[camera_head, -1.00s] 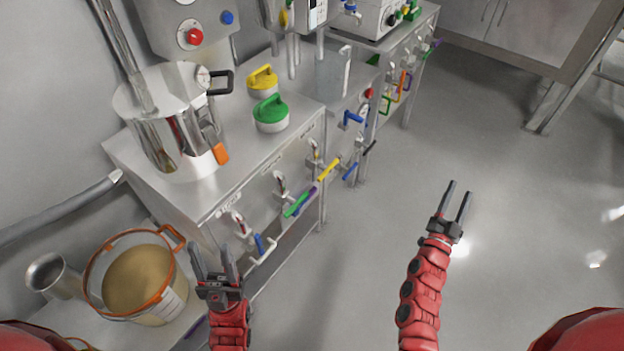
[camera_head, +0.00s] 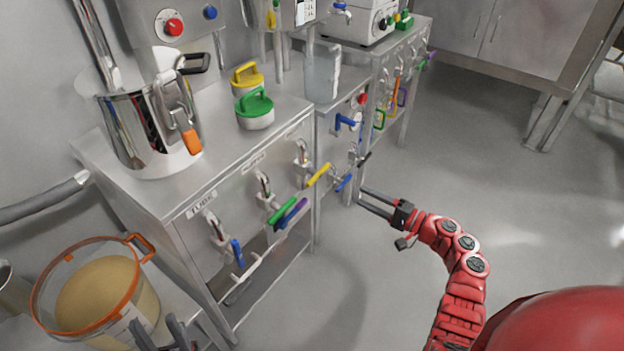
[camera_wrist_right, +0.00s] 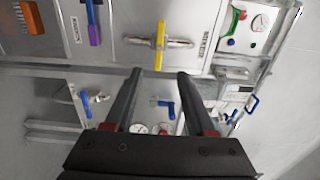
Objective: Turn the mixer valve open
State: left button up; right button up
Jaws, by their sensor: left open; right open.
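A row of pipe valves with coloured lever handles runs along the steel bench fronts; I cannot tell which is the mixer valve. The front bench has a blue handle (camera_head: 237,252), a green handle (camera_head: 282,210) with a purple one beside it, and a yellow handle (camera_head: 318,175). My right gripper (camera_head: 360,199) is open and empty, pointing left toward the benches. In the right wrist view the yellow handle (camera_wrist_right: 160,45) lies just beyond its fingertips (camera_wrist_right: 159,74), apart from them. My left gripper (camera_head: 165,338) is open at the bottom edge, partly cut off.
A steel pot (camera_head: 150,125) with an orange-tipped lever and yellow and green lidded jars (camera_head: 254,112) stand on the bench. An orange-rimmed bucket (camera_head: 95,300) stands at lower left. More blue handles (camera_head: 347,122) are on the second bench. The floor at right is clear.

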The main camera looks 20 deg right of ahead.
aim_at(320, 176)
jog(key=b+x, duration=0.2)
jog(key=x, duration=1.4)
jog(key=shift+w+a, duration=0.25)
grip_shut()
